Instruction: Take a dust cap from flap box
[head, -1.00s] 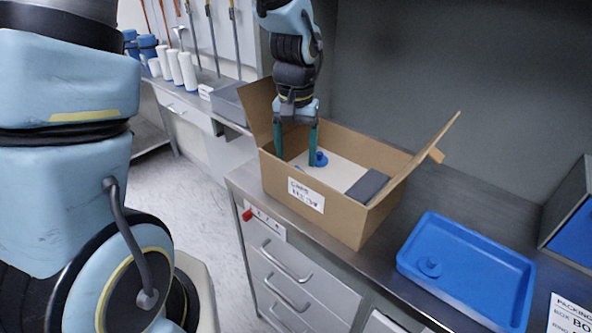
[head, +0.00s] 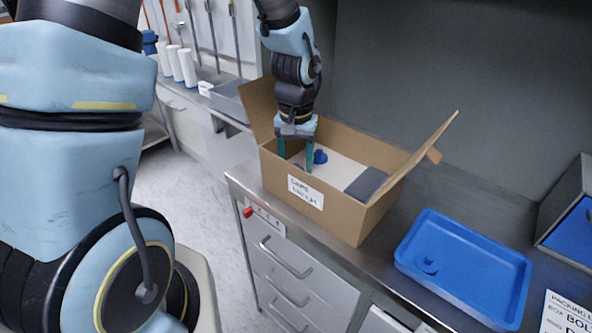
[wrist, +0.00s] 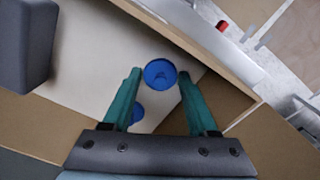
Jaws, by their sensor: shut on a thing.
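The flap box (head: 335,218) is an open brown carton on the steel counter, with a white label on its front. My gripper (head: 295,170) reaches down inside its left part. In the wrist view, a round blue dust cap (wrist: 160,74) lies between the tips of my gripper (wrist: 160,80), which is shut on it. In the head view a finger hides most of this cap. A second blue dust cap (head: 320,157) stands on the pale box floor beside the gripper. It also shows in the wrist view (wrist: 136,113), partly behind a finger.
A dark grey block (head: 366,183) lies in the box's right part. The right flap (head: 425,150) leans outward and up. A blue tray (head: 465,275) with a round blue piece (head: 427,263) in it stands to the right. A red knob (head: 248,212) sits on the counter front.

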